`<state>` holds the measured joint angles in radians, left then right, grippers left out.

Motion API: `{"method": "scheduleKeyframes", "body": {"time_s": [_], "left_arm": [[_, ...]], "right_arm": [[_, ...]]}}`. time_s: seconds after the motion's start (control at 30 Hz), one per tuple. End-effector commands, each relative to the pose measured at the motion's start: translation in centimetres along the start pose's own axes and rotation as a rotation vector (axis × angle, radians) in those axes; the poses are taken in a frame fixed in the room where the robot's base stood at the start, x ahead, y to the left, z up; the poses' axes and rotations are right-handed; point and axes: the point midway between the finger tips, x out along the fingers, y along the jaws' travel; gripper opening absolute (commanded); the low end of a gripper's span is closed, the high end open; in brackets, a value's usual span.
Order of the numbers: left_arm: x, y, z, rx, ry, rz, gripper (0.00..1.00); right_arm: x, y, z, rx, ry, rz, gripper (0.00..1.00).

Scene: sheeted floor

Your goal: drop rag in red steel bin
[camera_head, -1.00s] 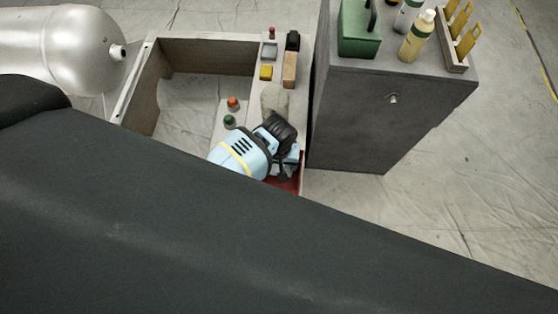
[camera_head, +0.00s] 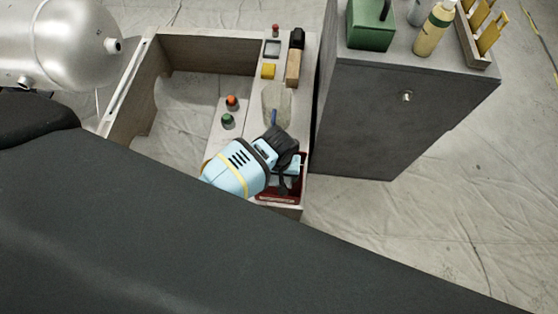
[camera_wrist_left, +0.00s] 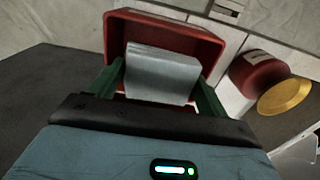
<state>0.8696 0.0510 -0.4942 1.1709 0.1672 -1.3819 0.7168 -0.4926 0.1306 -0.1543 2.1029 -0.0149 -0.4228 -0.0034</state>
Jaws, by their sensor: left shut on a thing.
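The rag (camera_wrist_left: 160,75) is a pale grey folded cloth in the left wrist view. My left gripper (camera_wrist_left: 161,84) is shut on it, with a green finger at each side. The red steel bin (camera_wrist_left: 190,37) lies behind the rag in that view, its rim framing the rag on the far side. In the head view the bin (camera_head: 277,198) shows as a red edge at the near right corner of the workstation. My light blue left wrist is over it and hides most of it. The rag's height against the rim cannot be told. My right gripper is not seen.
A U-shaped bench (camera_head: 205,38) carries buttons and small blocks. A dark cabinet (camera_head: 365,115) stands right of it, with a green box (camera_head: 371,30) and bottles on top. A silver tank (camera_head: 60,45) is at far left. A red cylinder (camera_wrist_left: 255,73) is beside the bin.

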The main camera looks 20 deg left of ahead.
Motion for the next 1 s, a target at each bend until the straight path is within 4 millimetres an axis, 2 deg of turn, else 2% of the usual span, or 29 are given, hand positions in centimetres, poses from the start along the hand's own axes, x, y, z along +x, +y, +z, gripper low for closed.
{"method": "scheduleKeyframes", "body": {"time_s": [0.03,0.07,0.2,0.43,0.53,0.77,1.0], "left_arm": [[-0.1,0.0,0.0,0.000,0.001,0.000,0.59],[-0.1,0.0,0.0,0.000,0.001,0.000,0.81],[0.0,0.0,0.0,0.000,0.001,0.000,0.99],[-0.1,0.0,0.0,0.000,0.001,0.000,1.00],[-0.7,0.0,-0.1,0.000,0.002,0.001,1.00],[-4.3,0.1,-0.1,-0.001,0.005,0.003,1.00],[-7.2,0.0,-0.1,0.000,0.003,0.001,1.00]], "right_arm": [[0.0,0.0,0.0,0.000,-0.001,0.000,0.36],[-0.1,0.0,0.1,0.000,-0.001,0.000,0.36],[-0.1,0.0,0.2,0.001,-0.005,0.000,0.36],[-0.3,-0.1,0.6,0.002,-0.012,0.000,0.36],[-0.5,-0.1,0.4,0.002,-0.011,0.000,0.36],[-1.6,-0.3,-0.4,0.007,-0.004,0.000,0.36],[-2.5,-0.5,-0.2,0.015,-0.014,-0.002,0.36]]}}
